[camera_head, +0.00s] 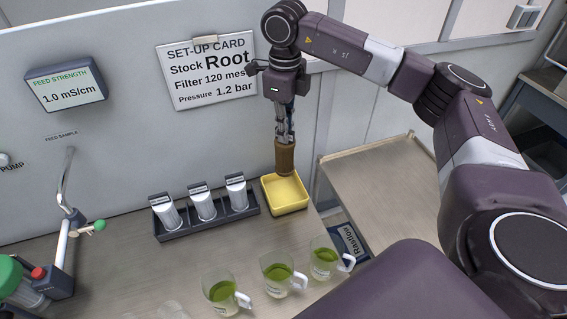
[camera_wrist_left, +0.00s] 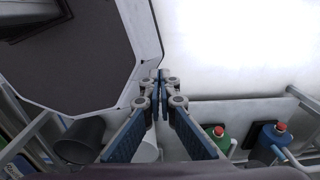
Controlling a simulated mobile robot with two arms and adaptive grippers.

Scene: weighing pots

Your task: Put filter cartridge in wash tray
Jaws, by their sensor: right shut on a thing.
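The filter cartridge (camera_head: 285,160) is a brown upright cylinder in the head view. My right gripper (camera_head: 285,138) points down and is shut on its upper end. The wash tray (camera_head: 294,208) is a shallow yellow tray on the bench. The cartridge's lower end is over the tray's back part; whether it touches the tray floor cannot be told.
Left of the tray, a dark rack (camera_head: 207,218) holds three white labelled cylinders. Three glass mugs of green liquid, one here (camera_head: 277,277), stand in front. A set-up card (camera_head: 208,73) hangs on the wall behind. A tap (camera_head: 66,200) stands at the left. A wooden-topped surface (camera_head: 380,180) lies right.

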